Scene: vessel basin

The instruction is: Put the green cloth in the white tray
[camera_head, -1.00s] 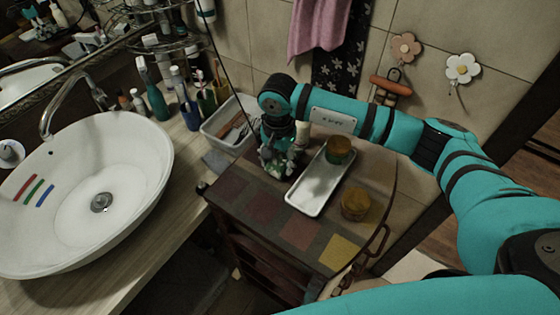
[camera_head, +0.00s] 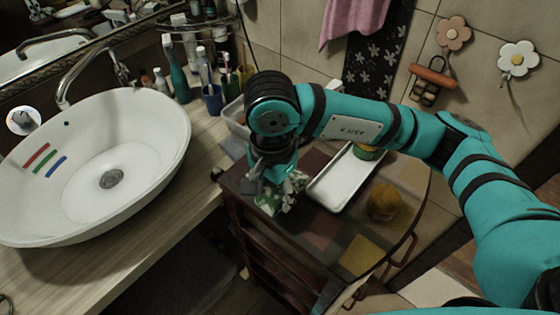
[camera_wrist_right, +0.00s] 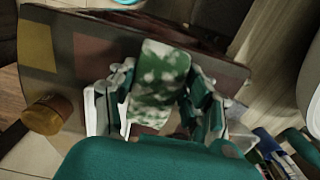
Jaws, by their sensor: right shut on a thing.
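The green cloth (camera_head: 268,203), with a white pattern, hangs from my right gripper (camera_head: 274,190), which is shut on it. In the right wrist view the cloth (camera_wrist_right: 158,85) stands up between the two fingers (camera_wrist_right: 155,108). The white tray (camera_head: 340,185) is long and shallow and lies on the wooden cabinet top, to the right of the gripper. The cloth is beside the tray, apart from it, over the cabinet's left front part. My arm passes over the tray's far end and hides part of it. My left gripper is not in view.
A round yellow-brown jar (camera_head: 384,202) stands right of the tray. Another round container (camera_head: 366,152) is at the tray's far end, partly hidden. A white sink (camera_head: 110,165) is on the counter at left. A white bin (camera_head: 236,120) stands behind my right gripper.

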